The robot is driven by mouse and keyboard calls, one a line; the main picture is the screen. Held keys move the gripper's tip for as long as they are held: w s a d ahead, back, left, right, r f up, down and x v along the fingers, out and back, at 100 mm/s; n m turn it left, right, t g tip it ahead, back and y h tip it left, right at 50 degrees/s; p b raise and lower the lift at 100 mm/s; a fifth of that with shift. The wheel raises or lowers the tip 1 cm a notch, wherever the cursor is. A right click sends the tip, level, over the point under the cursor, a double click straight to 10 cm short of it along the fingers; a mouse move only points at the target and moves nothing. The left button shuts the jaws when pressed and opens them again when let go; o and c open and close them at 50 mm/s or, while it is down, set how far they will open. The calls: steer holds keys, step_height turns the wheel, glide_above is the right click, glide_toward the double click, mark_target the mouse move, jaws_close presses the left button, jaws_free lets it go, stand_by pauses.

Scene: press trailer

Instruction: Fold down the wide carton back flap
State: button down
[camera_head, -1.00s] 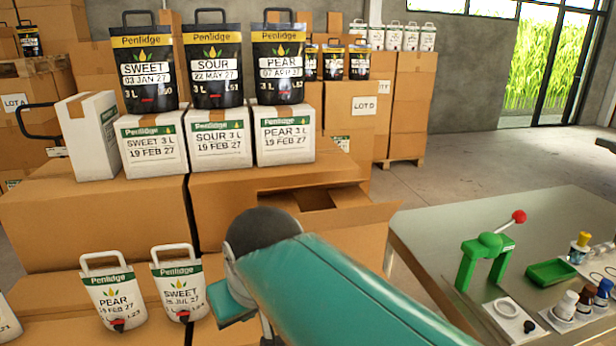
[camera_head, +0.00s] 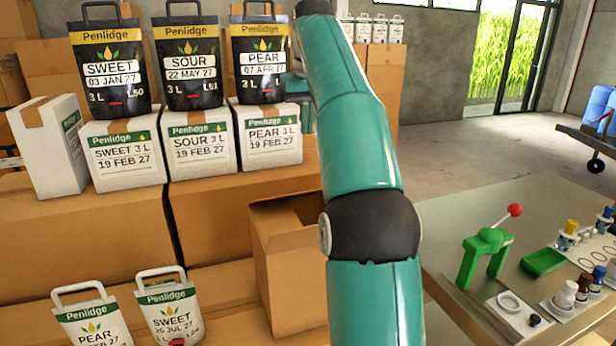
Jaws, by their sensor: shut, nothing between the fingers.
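A brown open-topped carton (camera_head: 285,285) stands at the middle, in front of the long brown boxes. Its left part shows, with a dark opening at the top. My teal arm crosses in front of its right part. I cannot make out which of its flaps stand up or lie down, and the back flap cannot be told apart. My arm rises past the carton and bends at the top of the picture, near the black PEAR pouch (camera_head: 258,60). My gripper does not show; it is hidden behind the arm or out of the picture.
White pouches (camera_head: 168,310) stand at lower left. A metal table (camera_head: 450,215) at right bears a green lever press (camera_head: 485,250), a green tray (camera_head: 543,261) and bottles. Open floor lies behind it.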

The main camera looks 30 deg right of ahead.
steer(key=f, duration=0.3)
steer(key=w+d+f, duration=0.1)
steer(key=f, duration=0.5)
steer(key=shift+w+d+f, duration=0.2)
steer(key=shift+w+d, duration=0.05)
steer(key=shift+w, duration=0.05)
steer(key=shift+s+a+f, duration=0.1)
steer(key=shift+s+f, duration=0.3)
steer(key=shift+f, duration=0.25)
steer(key=shift+s+a+f, duration=0.1)
steer(key=shift+s+f, duration=0.25)
steer(key=shift+f, duration=0.25)
steer(key=shift+s+f, duration=0.25)
steer(key=shift+f, duration=0.4)
steer(key=shift+s+a, duration=0.1)
